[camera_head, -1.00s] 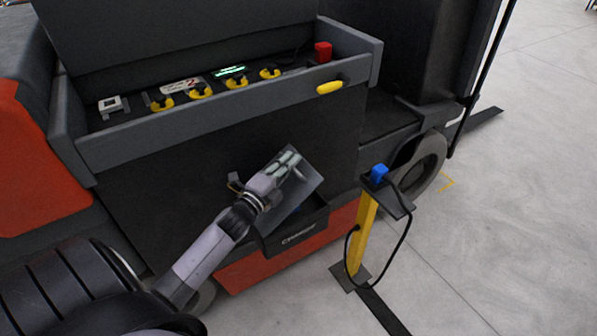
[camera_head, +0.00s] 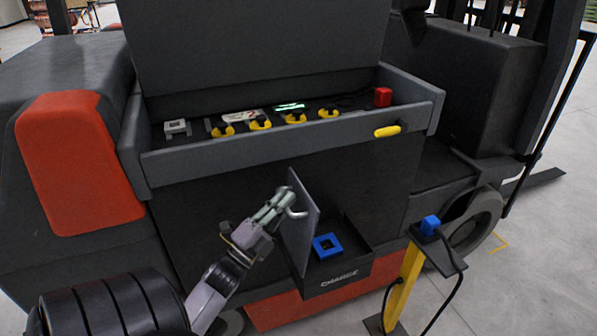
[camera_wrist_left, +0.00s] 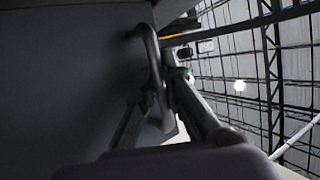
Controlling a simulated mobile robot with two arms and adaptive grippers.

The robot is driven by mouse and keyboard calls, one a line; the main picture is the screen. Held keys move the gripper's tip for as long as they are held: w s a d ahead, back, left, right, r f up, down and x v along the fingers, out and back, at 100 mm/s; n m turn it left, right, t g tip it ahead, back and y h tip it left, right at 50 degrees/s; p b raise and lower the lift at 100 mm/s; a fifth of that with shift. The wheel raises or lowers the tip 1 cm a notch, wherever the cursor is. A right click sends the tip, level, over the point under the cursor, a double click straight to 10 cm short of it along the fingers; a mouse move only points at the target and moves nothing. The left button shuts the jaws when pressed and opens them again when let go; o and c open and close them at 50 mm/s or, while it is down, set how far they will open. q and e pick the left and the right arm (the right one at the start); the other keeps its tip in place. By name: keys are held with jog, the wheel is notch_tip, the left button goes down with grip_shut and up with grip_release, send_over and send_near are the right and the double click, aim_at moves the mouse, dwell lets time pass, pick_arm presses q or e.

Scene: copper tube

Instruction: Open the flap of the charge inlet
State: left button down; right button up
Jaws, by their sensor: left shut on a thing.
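The grey flap (camera_head: 301,238) of the charge inlet stands swung out to the left of its dark box marked CHARGE (camera_head: 339,283). The blue square inlet (camera_head: 328,246) is uncovered inside the box. My left gripper (camera_head: 284,203) is at the flap's upper part, shut on its curved metal handle (camera_head: 298,213). The left wrist view shows the handle (camera_wrist_left: 151,55) between the fingers, close against the dark flap panel (camera_wrist_left: 70,80). My right gripper is in no view.
A yellow post (camera_head: 402,282) with a blue plug (camera_head: 430,225) and a hanging cable stands to the right of the box. Above is the vehicle's open grey-rimmed compartment (camera_head: 290,145) with several yellow-capped parts. Clear floor lies at the right.

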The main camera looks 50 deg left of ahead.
pick_arm(q)
jog(key=shift+s+a+f, duration=0.1)
jog(key=shift+s+a, duration=0.1)
jog(key=shift+s, duration=0.25)
jog(key=shift+s+a+f, duration=0.1)
jog(key=shift+s+a, duration=0.1)
jog(key=shift+s, duration=0.25)
jog(key=c, duration=1.7)
grip_release()
jog(key=shift+r, duration=0.1)
jog(key=shift+s, duration=0.1)
jog(key=v, duration=1.2)
